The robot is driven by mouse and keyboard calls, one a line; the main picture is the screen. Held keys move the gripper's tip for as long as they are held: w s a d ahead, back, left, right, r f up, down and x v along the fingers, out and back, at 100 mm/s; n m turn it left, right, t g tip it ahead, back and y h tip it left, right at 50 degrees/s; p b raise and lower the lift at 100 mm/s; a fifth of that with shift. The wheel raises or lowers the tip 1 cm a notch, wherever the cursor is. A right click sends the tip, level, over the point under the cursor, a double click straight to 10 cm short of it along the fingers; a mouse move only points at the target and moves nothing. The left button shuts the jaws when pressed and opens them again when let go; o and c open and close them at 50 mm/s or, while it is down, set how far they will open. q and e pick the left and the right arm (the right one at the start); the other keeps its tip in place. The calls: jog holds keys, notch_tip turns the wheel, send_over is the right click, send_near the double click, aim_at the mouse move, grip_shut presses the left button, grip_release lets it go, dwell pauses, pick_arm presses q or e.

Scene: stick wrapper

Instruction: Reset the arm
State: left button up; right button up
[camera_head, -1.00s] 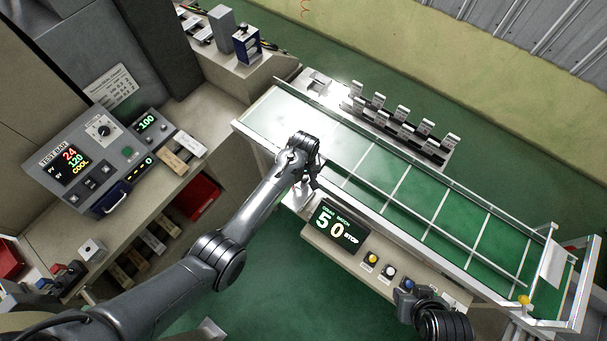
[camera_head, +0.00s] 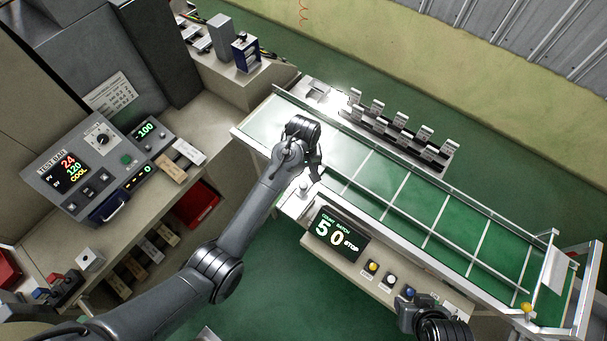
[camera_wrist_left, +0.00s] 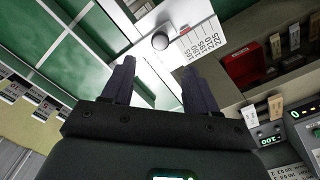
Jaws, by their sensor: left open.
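My left arm reaches in from the left in the head view. Its gripper (camera_head: 314,168) is over the front edge of the green conveyor (camera_head: 403,183), near its left end. In the left wrist view the two dark fingers (camera_wrist_left: 157,88) stand apart with nothing between them.
A control box with a "50 STOP" display (camera_head: 338,234) and buttons sits in front of the conveyor. A grey test panel (camera_head: 95,165) and a red bin (camera_head: 196,204) are at the left.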

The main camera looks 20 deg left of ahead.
pick_arm(q)
jog(key=shift+r, duration=0.5)
jog(key=s+a+f+g+p, duration=0.2)
jog(key=s+a+f+g, duration=0.1)
jog(key=s+f, duration=1.05)
jog(key=s+a+r+p, duration=0.1)
jog(key=s+a, duration=0.3)
jog(key=s, duration=1.1)
jog(key=s+a+r+m+t+p, duration=0.1)
jog(key=s+a+r+m+t, duration=0.3)
jog(key=r, duration=0.5)
jog(key=w+d+r+m+t, duration=0.1)
jog(key=w+r+m+t, duration=0.1)
jog(key=r, duration=0.9)
jog(key=shift+w+d+m+t, duration=0.3)
jog(key=shift+w+m, duration=0.2)
jog(key=shift+w, duration=0.05)
